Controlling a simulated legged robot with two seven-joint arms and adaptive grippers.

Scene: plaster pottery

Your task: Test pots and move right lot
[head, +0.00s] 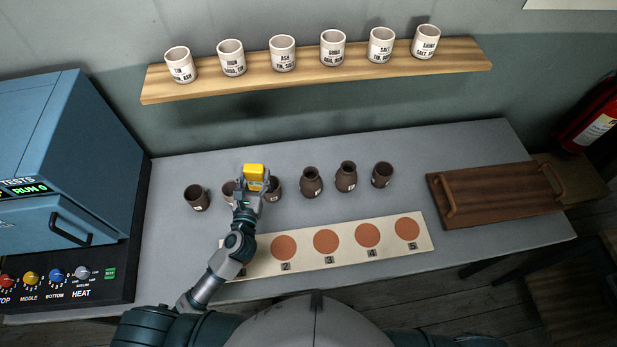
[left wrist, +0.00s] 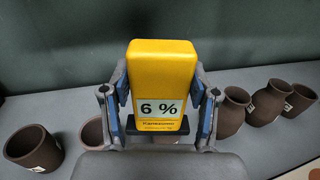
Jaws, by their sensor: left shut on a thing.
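My left gripper (head: 252,186) is shut on a yellow meter (head: 255,172), held upright above the row of pots. In the left wrist view the meter (left wrist: 162,75) reads 6 %, between the two fingers (left wrist: 162,110). Several dark brown pots stand in a row: the leftmost pot (head: 197,199), a second pot (head: 228,187), a third pot (head: 275,190) partly behind my gripper, then a fourth (head: 311,184), a fifth (head: 346,178) and a sixth (head: 382,176). The third pot is largely hidden below the meter in the wrist view; I cannot tell whether they touch.
A pale board (head: 305,254) with orange discs lies in front; my arm covers its left end. A wooden tray (head: 495,192) lies at right. A blue kiln (head: 60,170) reading "RUN 0" stands left. A shelf (head: 310,75) holds several labelled white cups. A fire extinguisher (head: 598,118) is far right.

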